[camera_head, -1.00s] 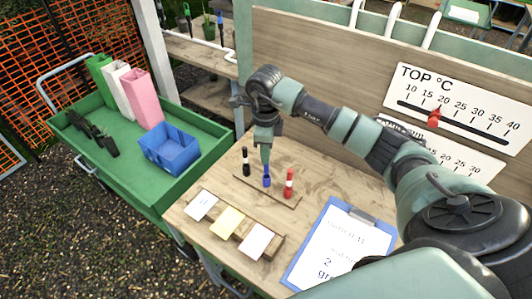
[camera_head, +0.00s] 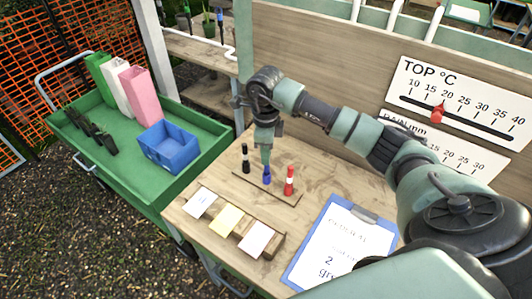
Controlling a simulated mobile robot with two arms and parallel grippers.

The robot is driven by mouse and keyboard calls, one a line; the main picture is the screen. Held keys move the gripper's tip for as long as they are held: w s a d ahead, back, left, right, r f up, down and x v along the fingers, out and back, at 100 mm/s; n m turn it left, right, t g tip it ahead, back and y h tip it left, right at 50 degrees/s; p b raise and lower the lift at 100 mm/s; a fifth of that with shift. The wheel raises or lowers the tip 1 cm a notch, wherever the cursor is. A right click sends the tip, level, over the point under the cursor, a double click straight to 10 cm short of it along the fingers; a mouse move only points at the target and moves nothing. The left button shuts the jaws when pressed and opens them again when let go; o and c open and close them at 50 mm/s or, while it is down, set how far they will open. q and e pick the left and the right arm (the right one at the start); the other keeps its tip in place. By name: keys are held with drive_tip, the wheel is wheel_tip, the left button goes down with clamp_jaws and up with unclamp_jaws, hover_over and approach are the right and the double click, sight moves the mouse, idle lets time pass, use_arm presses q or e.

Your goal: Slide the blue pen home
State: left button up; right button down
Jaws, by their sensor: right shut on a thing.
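The blue pen (camera_head: 267,177) stands upright at the middle of a thin wooden strip (camera_head: 254,184) on the workbench, between a black pen (camera_head: 246,160) and a red pen (camera_head: 290,181). My right gripper (camera_head: 266,163) points down from above and is shut on the blue pen's upper part, hiding its top. Whether the pen's lower end is fully seated in the strip cannot be told at this size. My left gripper is not in view.
A clipboard (camera_head: 318,259) lies at the front right of the bench. Three cards (camera_head: 228,220) lean on a wooden block at the front edge. A green cart (camera_head: 190,176) with a blue crate (camera_head: 169,151) stands left. A panel (camera_head: 345,80) rises behind.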

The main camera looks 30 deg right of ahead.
drive_tip(key=shift+f, duration=0.1)
drive_tip(key=shift+f+b, duration=1.45)
drive_tip(key=shift+b, duration=0.05)
drive_tip(key=c, duration=1.3)
unclamp_jaws()
wheel_tip(320, 180, up, 7)
drive_tip(key=shift+r+b, duration=0.2)
drive_tip(key=shift+b, duration=0.9)
drive_tip(key=shift+r, duration=0.25)
